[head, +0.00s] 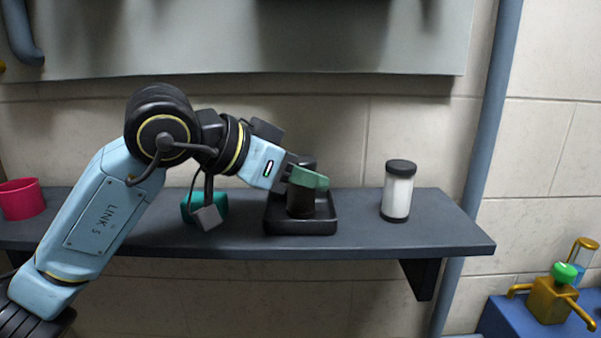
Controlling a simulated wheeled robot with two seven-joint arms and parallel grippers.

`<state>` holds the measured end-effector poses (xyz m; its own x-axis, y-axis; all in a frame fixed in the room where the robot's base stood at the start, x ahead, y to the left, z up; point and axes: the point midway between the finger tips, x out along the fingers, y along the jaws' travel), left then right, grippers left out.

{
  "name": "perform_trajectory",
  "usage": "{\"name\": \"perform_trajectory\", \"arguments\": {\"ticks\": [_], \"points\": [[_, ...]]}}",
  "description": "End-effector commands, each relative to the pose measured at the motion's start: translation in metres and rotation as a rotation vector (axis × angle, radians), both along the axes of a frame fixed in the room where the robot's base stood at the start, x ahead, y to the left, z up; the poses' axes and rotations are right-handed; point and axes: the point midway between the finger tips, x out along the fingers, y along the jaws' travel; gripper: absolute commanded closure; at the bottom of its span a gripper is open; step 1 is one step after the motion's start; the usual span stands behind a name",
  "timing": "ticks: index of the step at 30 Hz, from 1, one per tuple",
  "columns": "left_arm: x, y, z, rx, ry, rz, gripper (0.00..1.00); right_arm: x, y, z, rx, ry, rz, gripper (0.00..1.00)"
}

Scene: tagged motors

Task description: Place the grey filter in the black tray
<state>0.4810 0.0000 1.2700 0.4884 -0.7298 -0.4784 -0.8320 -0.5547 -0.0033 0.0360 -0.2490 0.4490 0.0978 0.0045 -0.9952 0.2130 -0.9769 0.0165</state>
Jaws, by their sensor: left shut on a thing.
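A dark grey cylinder, which looks like the grey filter (300,203), is upright at the black tray (301,228) in the middle of the shelf. My left gripper (307,178) comes in from the left and is shut on the cylinder's upper part, with a green finger across its front. The cylinder's lower part is within the tray's outline. I cannot tell whether its base touches the tray floor. The finger hides part of the cylinder. My right gripper is not in view.
A white cylinder with black caps (397,191) stands right of the tray on the dark shelf (440,232). A teal object (190,208) is left of the tray, with a grey block (207,217) in front. A pink cup (21,199) is far left. A brass device (552,298) is lower right.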

Motion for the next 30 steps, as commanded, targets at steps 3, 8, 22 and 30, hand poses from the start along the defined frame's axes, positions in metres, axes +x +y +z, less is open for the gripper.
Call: {"name": "perform_trajectory", "arguments": {"ticks": [3,8,22,30], "points": [[0.000,0.000,-0.002,0.000,0.000,0.000,0.85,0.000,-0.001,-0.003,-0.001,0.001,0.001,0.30],[0.000,0.000,-0.003,0.001,0.001,0.000,0.52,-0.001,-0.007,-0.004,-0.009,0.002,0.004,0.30],[0.000,0.000,0.001,0.000,0.002,0.000,0.40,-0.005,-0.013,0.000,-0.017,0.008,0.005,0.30],[-0.022,0.037,0.024,0.001,-0.005,0.004,0.40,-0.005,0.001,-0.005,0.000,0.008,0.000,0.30]]}}
